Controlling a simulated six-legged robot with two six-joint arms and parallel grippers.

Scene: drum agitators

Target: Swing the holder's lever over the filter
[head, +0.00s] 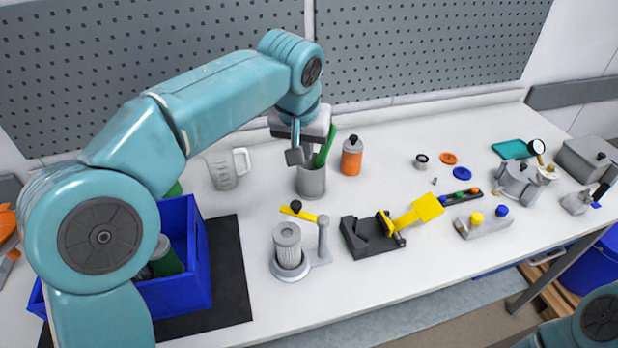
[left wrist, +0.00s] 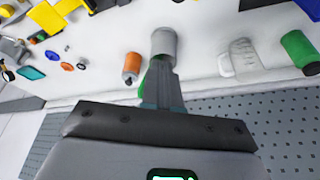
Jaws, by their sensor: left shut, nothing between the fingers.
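The white pleated filter (head: 287,238) stands upright in a round grey holder (head: 291,272) at the front middle of the bench. A grey post (head: 323,242) rises at the holder's right side. The holder's yellow lever (head: 308,216) runs from the post top toward the back left, with a black knob, and appears behind the filter's top rather than across it. My left gripper (head: 294,155) is shut and empty, above and behind the holder, near the grey cup. Its fingers show in the left wrist view (left wrist: 161,92). My right gripper is out of view.
A grey cup (head: 312,182) with a green item stands behind the holder, beside an orange bottle (head: 352,160) and clear jug (head: 222,172). A black fixture with a yellow paddle (head: 418,212) is right of the holder. A blue bin (head: 200,262) is left.

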